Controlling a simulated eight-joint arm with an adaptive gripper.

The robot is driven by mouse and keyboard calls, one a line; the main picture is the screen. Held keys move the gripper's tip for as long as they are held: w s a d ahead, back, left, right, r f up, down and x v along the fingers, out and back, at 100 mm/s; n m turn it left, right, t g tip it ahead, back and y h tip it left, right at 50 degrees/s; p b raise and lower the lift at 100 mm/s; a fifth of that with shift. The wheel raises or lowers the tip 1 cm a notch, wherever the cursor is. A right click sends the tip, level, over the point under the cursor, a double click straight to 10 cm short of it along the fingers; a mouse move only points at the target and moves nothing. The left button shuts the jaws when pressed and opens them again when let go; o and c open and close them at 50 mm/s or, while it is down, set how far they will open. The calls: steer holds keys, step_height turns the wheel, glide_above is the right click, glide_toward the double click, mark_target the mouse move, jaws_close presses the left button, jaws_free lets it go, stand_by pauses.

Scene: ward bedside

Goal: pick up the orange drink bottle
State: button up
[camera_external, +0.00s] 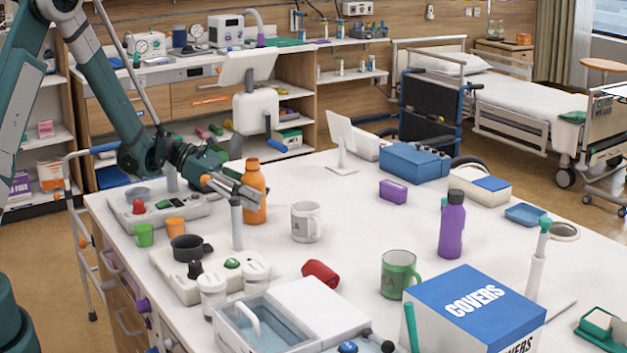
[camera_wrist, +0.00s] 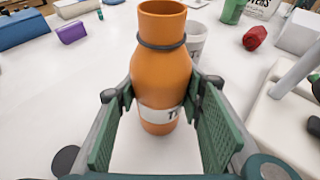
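The orange drink bottle (camera_external: 255,196) stands upright on the white table, with a dark ring round its neck. In the wrist view the bottle (camera_wrist: 163,75) is straight ahead, with a pale label low on its side. My gripper (camera_external: 236,188) is low over the table at the bottle, partly in front of it. In the wrist view my gripper's (camera_wrist: 162,90) two green-padded fingers are spread, with their far ends at either side of the bottle. Any gap there is very narrow, and I cannot tell whether they touch it.
A white mug (camera_external: 306,222) stands close to the right of the bottle. A purple bottle (camera_external: 452,225) is farther right. Bare table lies between mug and purple bottle.

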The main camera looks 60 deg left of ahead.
mark_target(258, 160)
steer(key=shift+c, duration=1)
steer(key=shift+r, duration=0.2)
steer(key=shift+r+p, duration=0.9)
steer(key=shift+r, duration=3.8)
steer(key=shift+r, duration=0.1)
steer(key=shift+w, duration=0.1)
